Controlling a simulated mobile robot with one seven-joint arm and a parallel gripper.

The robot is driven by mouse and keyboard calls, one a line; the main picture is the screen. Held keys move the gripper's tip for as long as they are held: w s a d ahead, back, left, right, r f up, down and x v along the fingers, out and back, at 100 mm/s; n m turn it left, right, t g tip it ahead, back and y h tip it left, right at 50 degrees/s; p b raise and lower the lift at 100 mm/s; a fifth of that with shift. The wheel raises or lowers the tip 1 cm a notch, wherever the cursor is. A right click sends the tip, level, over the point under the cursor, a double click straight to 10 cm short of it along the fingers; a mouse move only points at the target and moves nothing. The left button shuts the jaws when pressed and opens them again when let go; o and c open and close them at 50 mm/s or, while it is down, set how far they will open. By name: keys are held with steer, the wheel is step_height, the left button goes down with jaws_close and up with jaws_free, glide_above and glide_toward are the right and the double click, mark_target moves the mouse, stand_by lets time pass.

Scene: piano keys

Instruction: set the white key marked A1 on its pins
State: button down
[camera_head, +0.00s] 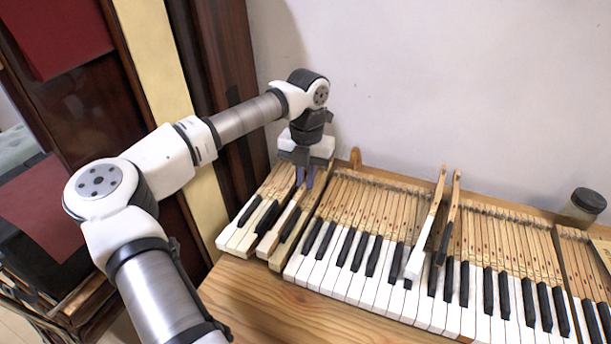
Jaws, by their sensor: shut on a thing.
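My gripper (305,183) is at the left end of the keyboard, pointing down over the wooden rear parts of the leftmost keys. Its fingers are shut on the wooden shank of a key there. This appears to be the white key (264,249) with its pale front end towards the table edge, beside a dark gap in the row. The mark A1 is too small to read. I cannot tell whether this key touches its pins; the gripper and neighbouring keys hide them.
A loose white key (422,245) and a loose black key (446,232) lie tilted on top of the middle keys, their rear ends raised. A dark-lidded jar (583,207) stands at the back right. The wooden table (250,300) is bare at front left. A wall is close behind.

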steer(key=shift+f+b, duration=0.35)
steer(key=shift+f, duration=0.15)
steer(key=c, duration=1.8)
jaws_free()
steer(key=shift+r, duration=0.1)
steer(key=shift+r+p, duration=0.7)
steer(key=shift+r, duration=0.35)
steer(key=o, duration=0.5)
steer(key=shift+o, duration=0.2)
